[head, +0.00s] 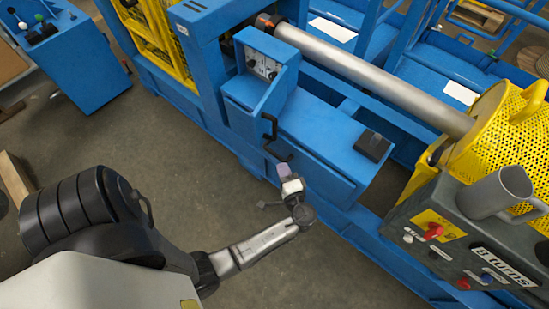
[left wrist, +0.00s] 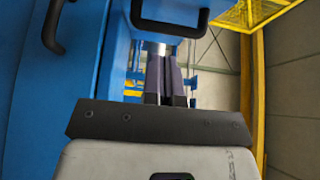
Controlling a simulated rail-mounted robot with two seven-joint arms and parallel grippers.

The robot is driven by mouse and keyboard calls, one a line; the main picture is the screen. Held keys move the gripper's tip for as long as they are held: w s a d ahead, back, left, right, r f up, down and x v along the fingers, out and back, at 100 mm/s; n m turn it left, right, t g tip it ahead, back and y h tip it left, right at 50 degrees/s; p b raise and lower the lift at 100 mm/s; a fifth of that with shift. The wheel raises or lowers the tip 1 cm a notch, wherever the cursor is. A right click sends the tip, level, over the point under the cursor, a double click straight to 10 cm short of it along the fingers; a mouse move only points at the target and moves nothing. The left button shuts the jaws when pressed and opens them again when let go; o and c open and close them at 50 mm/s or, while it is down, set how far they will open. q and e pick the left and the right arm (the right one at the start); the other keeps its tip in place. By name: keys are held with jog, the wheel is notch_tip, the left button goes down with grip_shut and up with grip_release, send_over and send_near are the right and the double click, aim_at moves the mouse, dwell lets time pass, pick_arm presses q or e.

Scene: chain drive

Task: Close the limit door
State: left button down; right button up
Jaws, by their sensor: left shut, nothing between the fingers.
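The blue machine housing (head: 320,150) has a blue front panel, which I take for the limit door, but I cannot tell this for certain. Two dark handles show there, an upper handle (head: 270,127) and a lower handle (head: 278,153). My left gripper (head: 284,171) is just below the lower handle in the head view, shut and empty. In the left wrist view its fingers (left wrist: 166,75) are together, with a black handle (left wrist: 170,22) above their tips and another handle (left wrist: 52,28) at left on a blue panel. I cannot tell whether the fingers touch a handle. My right gripper is out of view.
A long grey roller (head: 370,78) runs to a yellow perforated guard (head: 492,120) at right. A grey control box (head: 450,245) with a red knob and a grey mug (head: 495,192) stands at lower right. A blue console (head: 75,65) is at upper left. Bare floor lies between.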

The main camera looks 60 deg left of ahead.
pick_arm(q)
send_near(259, 136)
jog(key=w+a, duration=0.3)
jog(key=w, duration=0.1)
jog(key=s+a, duration=0.1)
jog(key=a, duration=0.1)
jog(key=shift+s+a+b, duration=0.35)
jog(key=shift+s+b, duration=0.05)
jog(key=shift+s+a, duration=0.2)
jog(key=shift+a, duration=0.2)
jog(key=shift+s, duration=0.1)
